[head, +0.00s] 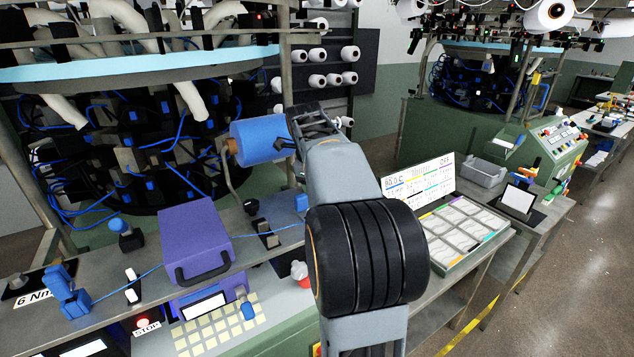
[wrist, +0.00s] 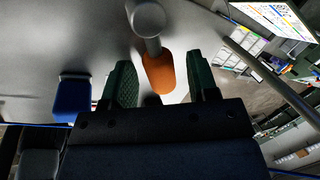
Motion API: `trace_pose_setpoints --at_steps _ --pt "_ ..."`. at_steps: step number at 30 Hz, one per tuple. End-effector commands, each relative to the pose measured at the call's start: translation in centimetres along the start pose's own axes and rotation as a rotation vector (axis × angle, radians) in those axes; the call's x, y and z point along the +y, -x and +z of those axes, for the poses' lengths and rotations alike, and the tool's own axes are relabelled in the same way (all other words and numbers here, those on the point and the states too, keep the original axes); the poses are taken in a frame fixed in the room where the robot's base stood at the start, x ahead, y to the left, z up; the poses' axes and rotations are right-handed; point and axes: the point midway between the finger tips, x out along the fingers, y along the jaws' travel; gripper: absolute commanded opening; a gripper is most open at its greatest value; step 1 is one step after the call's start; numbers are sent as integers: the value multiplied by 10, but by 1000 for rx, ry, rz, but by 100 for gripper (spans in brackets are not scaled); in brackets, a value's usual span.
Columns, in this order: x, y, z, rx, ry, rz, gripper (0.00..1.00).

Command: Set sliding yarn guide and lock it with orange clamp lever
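In the wrist view, an orange handle (wrist: 159,72) with a grey rounded stem (wrist: 148,20) lies between the two green fingers of my gripper (wrist: 162,84). Narrow gaps show on both sides of the handle, so the fingers are apart and not visibly pressed on it. I take it for the orange clamp lever. A blue block (wrist: 72,98) stands left of the fingers; I cannot tell whether it is the sliding yarn guide. In the head view, my gripper (head: 311,122) is beside a large blue cylinder (head: 262,140); its fingertips and the lever are hidden.
A purple box (head: 195,245) with a dark handle sits on the grey bench, with blue yarn running past it. A small blue part (head: 301,203) is near my arm. A sample tray (head: 462,230) and a display board (head: 418,180) stand right. The knitting machine (head: 130,130) is behind.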

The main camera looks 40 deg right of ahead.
Motion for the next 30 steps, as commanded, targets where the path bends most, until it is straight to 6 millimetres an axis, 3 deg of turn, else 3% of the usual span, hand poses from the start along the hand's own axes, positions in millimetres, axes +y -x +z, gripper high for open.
trace_pose_setpoints --at_steps 7,11,24,30 --pt "0 3 0 -1 1 -1 54" --pt "0 16 1 -3 1 -3 54" --pt "0 103 1 -2 1 -3 54" --pt "-1 127 0 -1 0 -1 54"
